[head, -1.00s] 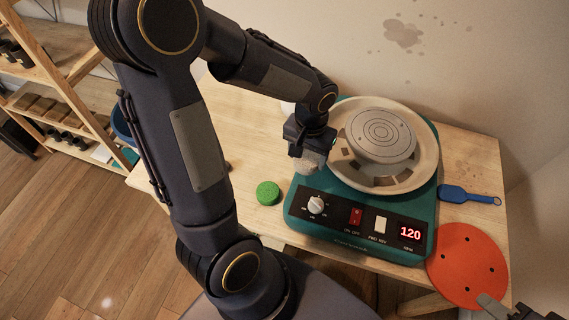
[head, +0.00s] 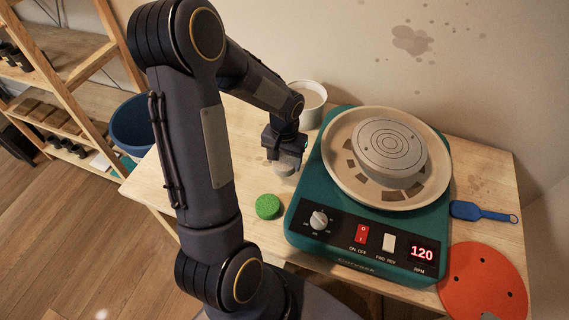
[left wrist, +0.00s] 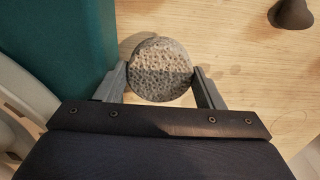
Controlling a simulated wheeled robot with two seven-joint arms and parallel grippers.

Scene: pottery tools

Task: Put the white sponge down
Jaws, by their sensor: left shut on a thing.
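The white sponge (left wrist: 160,70) is a round, porous disc that looks greyish in the left wrist view. My left gripper (left wrist: 162,80) is shut on it, one finger on each side. In the head view my left gripper (head: 284,160) is over the table just left of the teal pottery wheel, and the sponge (head: 284,168) shows partly below its fingers. I cannot tell whether the sponge touches the table. My right gripper does not show clearly; only a grey bit of it is at the bottom right edge.
The pottery wheel (head: 300,238) stands right of the gripper. A green round sponge (head: 268,206) lies in front on the wooden table (head: 240,175). A white pot (head: 309,100) is behind. A blue tool (head: 478,212) and an orange disc (head: 480,275) lie at right. A dark object (left wrist: 291,14) lies in the wrist view.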

